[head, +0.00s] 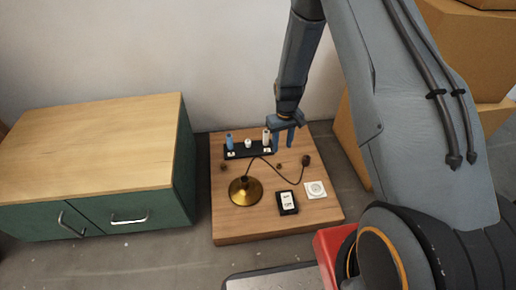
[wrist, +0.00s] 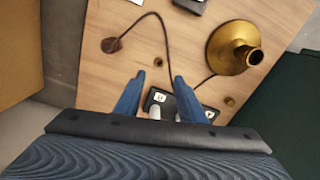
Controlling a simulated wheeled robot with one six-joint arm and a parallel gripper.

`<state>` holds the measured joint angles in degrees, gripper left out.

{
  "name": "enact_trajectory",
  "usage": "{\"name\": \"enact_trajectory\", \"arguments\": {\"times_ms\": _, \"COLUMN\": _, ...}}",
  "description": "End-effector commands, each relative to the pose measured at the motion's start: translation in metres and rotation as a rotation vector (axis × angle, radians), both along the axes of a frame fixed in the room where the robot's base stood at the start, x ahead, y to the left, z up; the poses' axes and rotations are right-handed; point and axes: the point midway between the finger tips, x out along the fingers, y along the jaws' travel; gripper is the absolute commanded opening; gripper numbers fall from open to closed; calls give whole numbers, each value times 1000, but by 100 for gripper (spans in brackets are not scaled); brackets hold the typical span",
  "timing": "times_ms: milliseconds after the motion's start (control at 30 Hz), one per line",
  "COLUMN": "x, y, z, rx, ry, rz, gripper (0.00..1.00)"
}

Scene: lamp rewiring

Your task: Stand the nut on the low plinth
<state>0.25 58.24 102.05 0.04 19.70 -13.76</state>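A small brass nut-like piece (head: 279,166) lies on the wooden board, right of the brass lamp base (head: 244,190). In the wrist view this piece (wrist: 158,61) shows just beyond and between my fingertips. A second small brass piece (wrist: 229,101) lies between the lamp base and the black rack; I cannot tell which is the nut. My gripper (head: 284,147) is open above the board near the rack's right end, its blue fingers (wrist: 160,76) apart with nothing held. A black block with a white label (head: 288,201) and a white square pad (head: 315,189) lie in front; which is the low plinth is unclear.
The black rack (head: 240,153) holds upright blue, white and cream pieces at the back of the wooden board (head: 240,229). A dark cord runs from the lamp base to a brown plug-like end (head: 306,160). A green cabinet (head: 90,160) stands left; cardboard boxes (head: 470,45) stand right.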

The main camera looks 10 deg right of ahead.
Motion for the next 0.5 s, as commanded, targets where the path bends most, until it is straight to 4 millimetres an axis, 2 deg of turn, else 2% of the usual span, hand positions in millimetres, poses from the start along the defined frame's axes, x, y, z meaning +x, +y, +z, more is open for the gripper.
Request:
{"name": "enact_trajectory", "arguments": {"times_ms": 67, "x": 1, "y": 7, "z": 11, "rx": 1, "ry": -4, "rz": 6, "gripper": 36}}
{"name": "enact_trajectory", "arguments": {"times_ms": 167, "x": 0, "y": 27, "z": 42, "rx": 5, "ry": -13, "rz": 19, "gripper": 36}}
{"name": "enact_trajectory", "arguments": {"times_ms": 367, "x": -26, "y": 88, "z": 135, "rx": 24, "ry": -30, "rz": 59, "gripper": 36}}
{"name": "enact_trajectory", "arguments": {"times_ms": 500, "x": -59, "y": 127, "z": 195, "rx": 41, "ry": -38, "rz": 88, "gripper": 36}}
